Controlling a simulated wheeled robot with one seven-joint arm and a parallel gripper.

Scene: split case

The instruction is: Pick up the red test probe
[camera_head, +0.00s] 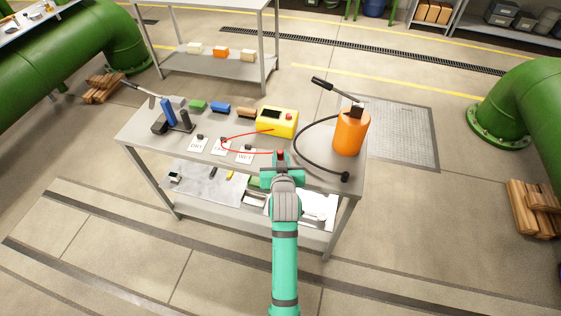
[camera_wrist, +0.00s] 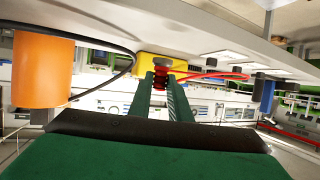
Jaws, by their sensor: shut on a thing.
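The red test probe (camera_wrist: 161,77) is between the fingertips of my gripper (camera_wrist: 163,85) in the wrist view. My gripper is shut on it. In the head view, my gripper (camera_head: 281,160) is at the front edge of the table, and a small red part of the probe (camera_head: 280,153) shows at its tip. A red lead (camera_head: 235,150) loops over the table to the yellow tester box (camera_head: 277,122); it also shows in the wrist view (camera_wrist: 215,73). My fingers hide part of the probe.
The grey table (camera_head: 313,163) holds an orange cylinder (camera_head: 351,131) with a black hose (camera_head: 299,150) at right. A lower shelf (camera_head: 190,205) holds small items.

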